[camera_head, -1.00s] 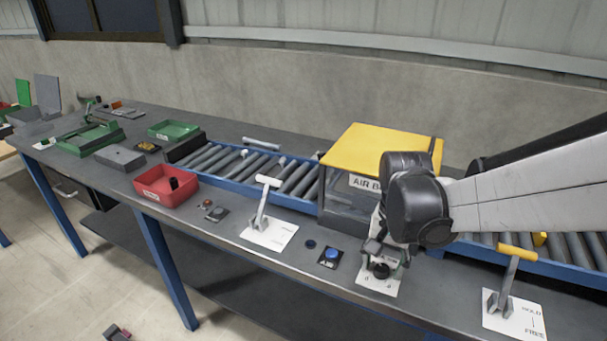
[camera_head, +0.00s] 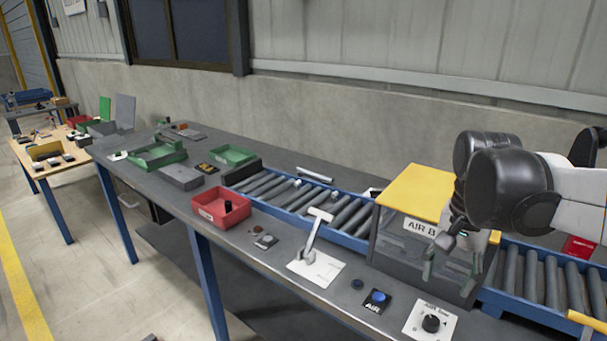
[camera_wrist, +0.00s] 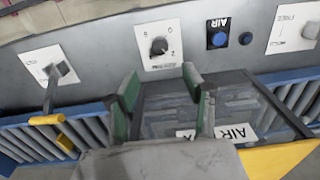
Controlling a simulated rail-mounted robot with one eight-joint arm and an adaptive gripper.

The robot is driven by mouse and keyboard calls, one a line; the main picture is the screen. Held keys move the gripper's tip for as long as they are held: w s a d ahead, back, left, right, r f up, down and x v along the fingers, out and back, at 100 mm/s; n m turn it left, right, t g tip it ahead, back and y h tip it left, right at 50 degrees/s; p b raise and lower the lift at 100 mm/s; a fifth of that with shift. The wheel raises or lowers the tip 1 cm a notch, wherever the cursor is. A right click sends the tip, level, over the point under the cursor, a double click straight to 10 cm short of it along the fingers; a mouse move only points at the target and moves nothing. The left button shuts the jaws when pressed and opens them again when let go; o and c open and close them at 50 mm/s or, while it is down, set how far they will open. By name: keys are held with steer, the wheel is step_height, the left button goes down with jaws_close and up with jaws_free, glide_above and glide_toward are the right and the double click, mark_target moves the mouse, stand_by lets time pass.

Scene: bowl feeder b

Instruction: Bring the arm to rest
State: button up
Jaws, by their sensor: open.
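My gripper (camera_head: 452,265) is open and empty, with its two green fingers pointing down in front of the yellow-topped AIR B box (camera_head: 415,190). In the wrist view its fingers (camera_wrist: 160,88) stand apart with nothing between them. The black dial knob (camera_head: 431,323) on its white plate is below and clear of the gripper; it also shows in the wrist view (camera_wrist: 159,46) beyond the fingertips. My arm reaches in from the right, and its black joint hides part of the box's right side.
A blue AIR button (camera_head: 379,297) and a white lever (camera_head: 316,235) stand along the bench front. A roller conveyor (camera_head: 300,200) runs behind them. A red bin (camera_head: 221,207) and a green tray (camera_head: 232,155) are farther left. Floor at left is open.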

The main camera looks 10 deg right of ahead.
steer(key=s+a+n+t, duration=0.3)
steer(key=a+n+t, duration=0.4)
steer(key=a, duration=0.4)
steer(key=shift+s+f+n, duration=0.25)
steer(key=shift+f+n, duration=0.15)
steer(key=shift+n, duration=0.5)
